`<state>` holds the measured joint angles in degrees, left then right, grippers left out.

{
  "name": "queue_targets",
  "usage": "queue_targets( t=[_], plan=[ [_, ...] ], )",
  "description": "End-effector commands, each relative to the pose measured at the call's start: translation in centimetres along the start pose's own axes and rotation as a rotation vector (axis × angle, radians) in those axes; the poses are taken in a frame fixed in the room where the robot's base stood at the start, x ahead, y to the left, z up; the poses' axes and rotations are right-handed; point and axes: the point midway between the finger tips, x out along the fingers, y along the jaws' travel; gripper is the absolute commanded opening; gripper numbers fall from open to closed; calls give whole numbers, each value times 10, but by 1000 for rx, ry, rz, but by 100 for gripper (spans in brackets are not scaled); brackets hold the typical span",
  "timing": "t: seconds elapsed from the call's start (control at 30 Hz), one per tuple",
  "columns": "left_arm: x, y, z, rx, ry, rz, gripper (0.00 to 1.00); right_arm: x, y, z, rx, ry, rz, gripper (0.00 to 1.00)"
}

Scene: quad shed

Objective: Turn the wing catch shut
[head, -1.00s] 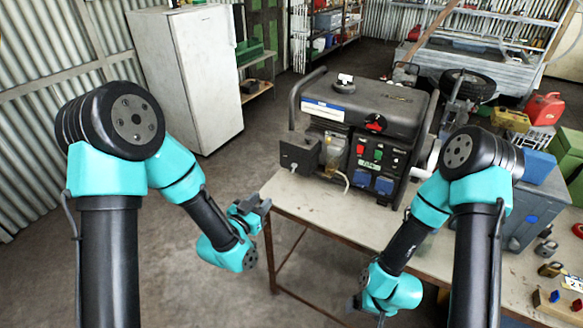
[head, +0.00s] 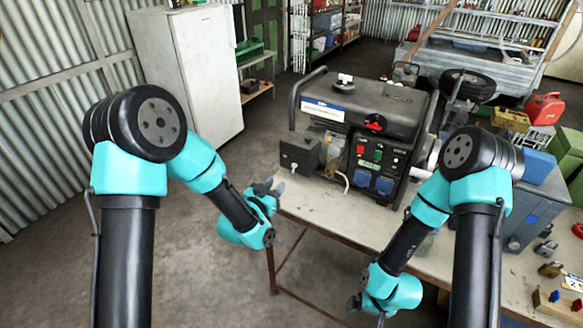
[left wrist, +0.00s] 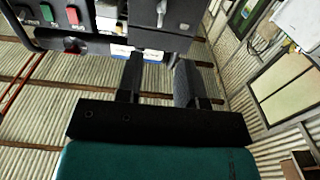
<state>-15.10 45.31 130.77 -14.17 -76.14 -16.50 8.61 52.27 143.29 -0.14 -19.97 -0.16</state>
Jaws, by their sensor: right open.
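The generator (head: 365,110) stands on the bench, with a dark box (head: 298,155) on its front left. In the left wrist view the dark box (left wrist: 182,18) is at the top, with a small upright grey piece (left wrist: 162,12) on its face that may be the wing catch. I cannot tell how far it is turned. My left gripper (head: 276,187) is at the bench's left corner, below and left of the box. Its fingers (left wrist: 160,78) are apart with nothing between them. My right gripper (head: 354,304) is open and low before the bench's front edge.
The bench top (head: 330,212) is bare in front of the generator. A blue-grey toolbox (head: 535,215) stands right of the generator. A white fridge (head: 190,75) stands behind on the left.

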Motion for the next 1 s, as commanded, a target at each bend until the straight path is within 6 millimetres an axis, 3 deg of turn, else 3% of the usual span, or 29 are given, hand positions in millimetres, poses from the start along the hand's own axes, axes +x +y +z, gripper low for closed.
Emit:
queue_targets(
  t=[0.5,0.7,1.0],
  plan=[
    [86,0,0,0,1,-1,35,0,0,0,0,0,0,95],
    [102,0,0,-1,1,-1,35,0,0,0,0,0,0,95],
    [104,0,0,-1,0,-1,35,0,0,0,0,0,0,95]
  ],
)
